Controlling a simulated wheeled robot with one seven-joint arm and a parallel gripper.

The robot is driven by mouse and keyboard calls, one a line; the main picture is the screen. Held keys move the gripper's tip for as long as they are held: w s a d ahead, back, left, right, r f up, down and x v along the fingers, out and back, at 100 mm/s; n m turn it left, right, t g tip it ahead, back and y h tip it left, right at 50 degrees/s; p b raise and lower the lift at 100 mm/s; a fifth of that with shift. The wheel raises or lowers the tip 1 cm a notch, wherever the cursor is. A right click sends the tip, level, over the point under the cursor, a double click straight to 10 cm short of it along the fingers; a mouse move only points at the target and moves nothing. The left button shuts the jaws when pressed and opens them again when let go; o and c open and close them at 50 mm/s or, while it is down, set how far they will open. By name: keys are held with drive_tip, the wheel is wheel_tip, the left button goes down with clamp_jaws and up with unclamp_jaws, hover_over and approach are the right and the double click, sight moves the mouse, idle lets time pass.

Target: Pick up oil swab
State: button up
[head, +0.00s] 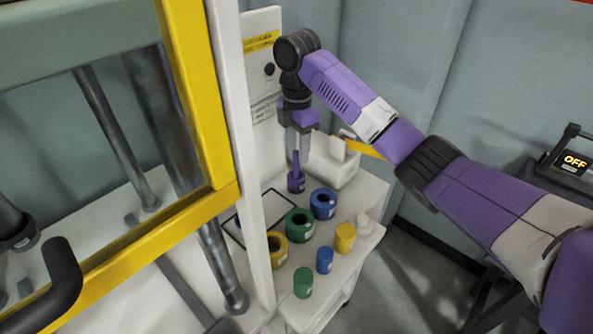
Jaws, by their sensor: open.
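A small purple item with a thin upright stem and a wider labelled base (296,183) stands on the white cart top; it looks like the oil swab, but I cannot read its label. My gripper (299,154) points down directly above it, at the end of my purple arm. The grey fingers are open, with the top of the stem at or between their tips. I cannot tell whether either finger touches it.
On the white cart (372,190), blue (323,204), green (299,226) and yellow rings (275,249) stand near yellow (344,238), blue (324,260) and green cylinders (303,283). A white block-shaped device (336,165) is close right of my gripper. A yellow-framed machine (222,190) stands left.

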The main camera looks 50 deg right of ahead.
sight(296, 180)
wheel_tip(296, 180, down, 4)
drive_tip(key=shift+w+r+b, duration=0.15)
drive_tip(key=shift+r+b, duration=0.1)
drive_tip(key=shift+b, duration=0.25)
drive_tip(key=shift+w+f+p, duration=0.15)
drive_tip(key=shift+f+p, duration=0.3)
drive_tip(key=shift+f, duration=1.35)
clamp_jaws()
